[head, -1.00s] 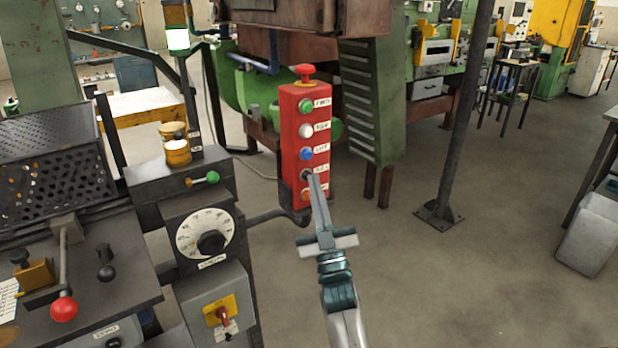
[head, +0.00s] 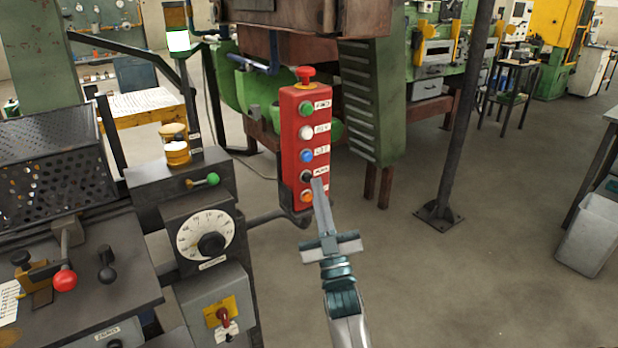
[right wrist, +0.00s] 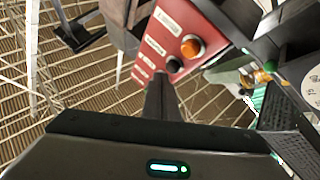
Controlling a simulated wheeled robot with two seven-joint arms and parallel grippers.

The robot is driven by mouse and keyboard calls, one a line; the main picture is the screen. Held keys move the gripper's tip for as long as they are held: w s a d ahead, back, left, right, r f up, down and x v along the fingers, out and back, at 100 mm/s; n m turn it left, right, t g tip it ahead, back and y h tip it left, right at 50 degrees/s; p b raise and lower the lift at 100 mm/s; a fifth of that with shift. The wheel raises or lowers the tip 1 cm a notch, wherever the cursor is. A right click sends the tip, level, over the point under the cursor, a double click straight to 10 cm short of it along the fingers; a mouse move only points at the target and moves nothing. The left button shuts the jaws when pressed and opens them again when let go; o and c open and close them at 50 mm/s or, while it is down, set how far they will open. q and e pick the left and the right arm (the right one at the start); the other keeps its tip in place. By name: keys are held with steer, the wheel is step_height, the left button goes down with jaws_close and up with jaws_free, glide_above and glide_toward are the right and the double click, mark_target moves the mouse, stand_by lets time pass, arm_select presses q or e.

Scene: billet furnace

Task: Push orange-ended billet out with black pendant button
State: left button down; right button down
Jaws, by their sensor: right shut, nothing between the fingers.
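The red pendant box (head: 291,135) hangs upright near the middle of the head view, with a column of coloured buttons. Its black button (head: 306,177) is the fourth from the top, above the orange one. In the right wrist view the black button (right wrist: 174,63) shows beside my finger tips. My right gripper (head: 317,183) is shut and empty, its tips just right of and slightly below the black button. I cannot tell whether they touch the pendant. My left gripper is not in view. No orange-ended billet can be made out.
A red mushroom button (head: 305,75) tops the pendant. An orange button (head: 306,196) sits just below the black one, close to my fingertips. A console with a dial (head: 207,237) stands to the left. A dark post (head: 460,130) stands to the right, with open floor between.

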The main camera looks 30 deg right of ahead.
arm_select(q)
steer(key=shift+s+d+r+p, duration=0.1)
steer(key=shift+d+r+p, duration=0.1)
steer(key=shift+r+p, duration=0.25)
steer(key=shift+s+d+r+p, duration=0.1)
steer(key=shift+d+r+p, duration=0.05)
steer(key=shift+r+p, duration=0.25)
arm_select(e)
steer(key=shift+s+d, duration=0.15)
steer(key=shift+s, duration=1.25)
steer(key=shift+s+d, duration=0.1)
steer(key=shift+s, duration=1.25)
stand_by(0.5)
